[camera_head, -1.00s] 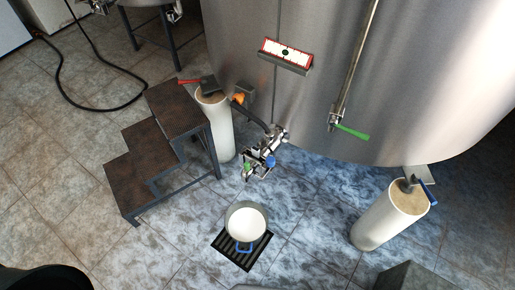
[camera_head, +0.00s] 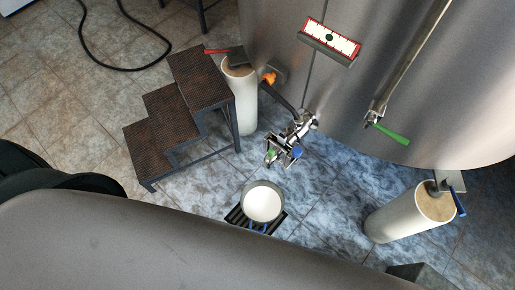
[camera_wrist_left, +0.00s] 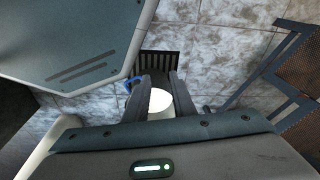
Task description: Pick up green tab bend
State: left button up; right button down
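The green tab (camera_head: 271,154) shows as a small bright spot at the lower end of a shiny metal pipe fitting (camera_head: 290,137) that sticks out from the tank's foot. A blue tab (camera_head: 296,152) is just right of it on the same cluster. The exact outline of the bend is too small to tell. My left gripper (camera_wrist_left: 162,88) shows in the left wrist view, its two dark fingers apart and nothing between them. The white bucket shows below, beyond the fingers. My right gripper is not in view.
A white bucket (camera_head: 263,203) stands on a black floor grate (camera_head: 238,216). Dark steps (camera_head: 165,145) and a white post (camera_head: 244,112) stand left of the fitting. Another white post (camera_head: 395,219) is at right. The steel tank (camera_head: 420,75) has a green-handled lever (camera_head: 390,134).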

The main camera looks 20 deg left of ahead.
aim_at(271, 150)
pick_arm(q)
jog(key=w+d+r, duration=0.1)
jog(key=w+r, duration=0.3)
jog(key=r, duration=0.5)
jog(key=w+d+r+m+t+h, duration=0.15)
jog(key=w+r, duration=0.25)
jog(key=r, duration=0.5)
jog(key=w+d+r+y, duration=0.15)
jog(key=w+r, duration=0.25)
jog(key=r, duration=0.4)
jog(key=w+d+r+m+h, duration=0.2)
jog(key=w+d+r+m, duration=0.15)
jog(key=d+r, duration=0.3)
jog(key=w+d+r+m+h, duration=0.2)
jog(key=w+d+r+m, duration=0.1)
jog(key=d+r+m, duration=0.3)
jog(key=w+a+r+m+g+y, duration=0.3)
jog(key=w+a+r+m+y, duration=0.1)
jog(key=w+r+m, duration=0.4)
jog(key=shift+w+m, duration=0.55)
jog(key=shift+m, duration=0.15)
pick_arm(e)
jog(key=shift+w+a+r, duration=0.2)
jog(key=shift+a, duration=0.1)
pick_arm(q)
jog(key=shift+f, duration=0.15)
